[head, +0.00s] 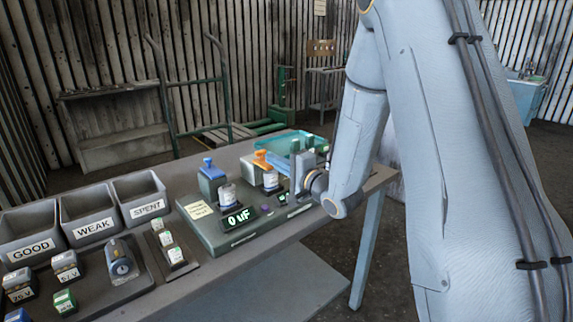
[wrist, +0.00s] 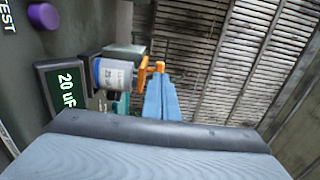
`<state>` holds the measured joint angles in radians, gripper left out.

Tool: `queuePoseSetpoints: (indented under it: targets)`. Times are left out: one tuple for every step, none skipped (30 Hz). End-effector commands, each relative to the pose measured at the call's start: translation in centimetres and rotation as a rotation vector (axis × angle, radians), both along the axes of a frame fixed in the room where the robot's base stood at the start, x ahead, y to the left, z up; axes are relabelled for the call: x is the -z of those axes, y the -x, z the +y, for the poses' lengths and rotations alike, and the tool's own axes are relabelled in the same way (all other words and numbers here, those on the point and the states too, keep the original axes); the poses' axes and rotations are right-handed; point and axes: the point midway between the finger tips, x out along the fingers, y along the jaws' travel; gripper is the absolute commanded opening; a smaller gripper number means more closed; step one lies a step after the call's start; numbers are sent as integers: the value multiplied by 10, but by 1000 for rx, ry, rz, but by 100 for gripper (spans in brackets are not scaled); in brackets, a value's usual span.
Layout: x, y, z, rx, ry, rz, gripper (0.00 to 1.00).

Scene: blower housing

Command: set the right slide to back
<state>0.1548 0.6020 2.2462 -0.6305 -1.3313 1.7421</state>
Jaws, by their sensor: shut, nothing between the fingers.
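The right slide has an orange handle (head: 264,155) on a pale block, at the right of the green test unit (head: 215,238). It also shows in the wrist view as an orange bar with an upright knob (wrist: 153,68). A white and blue capacitor (head: 270,180) stands in front of it. My gripper (wrist: 158,82) is shut and empty, its pale blue fingertips appearing close below the orange knob. I cannot tell whether they touch. In the head view, my wrist hides part of the unit's right end. The slide's exact setting is hard to read.
The left slide (head: 209,166) has a blue handle, with another capacitor (head: 228,195) before it. The left display (head: 239,217) reads 0 uF; the right display (wrist: 67,89) reads 20 uF. A purple button (wrist: 43,15) sits nearby. Labelled bins (head: 92,225) stand left. A teal tray (head: 292,146) lies behind.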

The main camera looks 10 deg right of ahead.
Motion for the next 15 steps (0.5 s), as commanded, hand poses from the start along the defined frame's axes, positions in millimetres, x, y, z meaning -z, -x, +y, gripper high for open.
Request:
queuePoseSetpoints:
  targets:
    - [-1, -6, 5, -3, 0, -1, 0]
    - [-1, -10, 6, -2, 0, -1, 0]
    - [-1, -14, 8, -1, 0, 0, 0]
    - [-1, -17, 9, 0, 0, 0, 0]
    - [-1, -19, 10, 0, 0, 0, 0]
    - [0, -21, 11, -1, 0, 1, 0]
    - [-1, -23, 12, -1, 0, 0, 0]
    - [-1, -24, 13, -1, 1, 0, 0]
    - [0, -26, 13, -1, 0, 0, 0]
    - [0, -26, 13, -1, 0, 0, 0]
    - [0, -27, 14, 0, 0, 0, 0]
    - [0, -27, 14, 0, 0, 0, 0]
    - [0, -27, 14, 0, 0, 0, 0]
    - [0, -27, 13, 0, 0, 0, 0]
    - [0, -27, 13, 0, 0, 0, 0]
